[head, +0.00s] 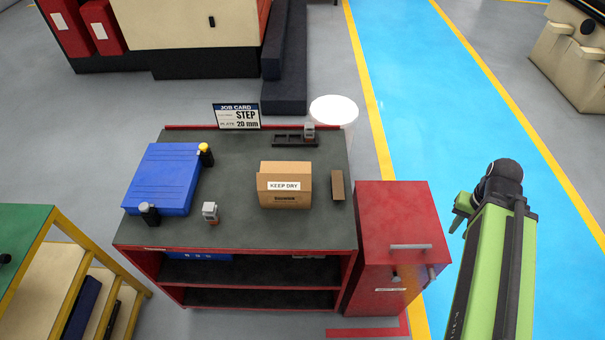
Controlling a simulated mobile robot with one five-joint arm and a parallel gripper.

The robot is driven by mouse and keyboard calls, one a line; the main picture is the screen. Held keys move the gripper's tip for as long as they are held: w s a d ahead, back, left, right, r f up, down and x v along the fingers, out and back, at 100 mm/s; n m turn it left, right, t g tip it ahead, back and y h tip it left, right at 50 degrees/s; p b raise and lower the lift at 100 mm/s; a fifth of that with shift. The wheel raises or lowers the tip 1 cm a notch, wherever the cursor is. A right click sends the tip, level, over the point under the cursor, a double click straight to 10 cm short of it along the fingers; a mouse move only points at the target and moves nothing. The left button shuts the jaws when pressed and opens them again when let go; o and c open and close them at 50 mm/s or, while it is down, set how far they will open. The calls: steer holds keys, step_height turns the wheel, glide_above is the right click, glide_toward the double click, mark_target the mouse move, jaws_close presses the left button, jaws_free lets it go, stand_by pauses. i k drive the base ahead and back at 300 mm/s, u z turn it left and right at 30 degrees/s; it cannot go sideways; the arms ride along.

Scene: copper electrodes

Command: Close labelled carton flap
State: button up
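A small brown cardboard carton (286,168) stands on the dark top of a red workbench, right of the middle. A white KEEP DRY label (283,186) is on its front side, on what looks like a flap hanging down over the front. A dark marking or slot shows low on the front. How far the flap stands from the carton is too small to tell. My green arm rises at the right, over the blue floor lane. My gripper (461,212) is partly seen at its upper end, well right of the carton and apart from it. Its fingers are unclear.
On the bench (240,237) are a blue case (163,180), a job card (238,116), a dark rack (290,141), a small grey-topped block (210,212) and a flat brown piece (337,186). A red cabinet (400,222) stands between the bench and my arm.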

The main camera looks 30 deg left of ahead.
mark_target(301, 183)
steer(key=u, duration=1.15)
steer(key=k, duration=0.45)
steer(key=u, duration=0.3)
steer(key=i, duration=0.5)
steer(key=u, duration=0.05)
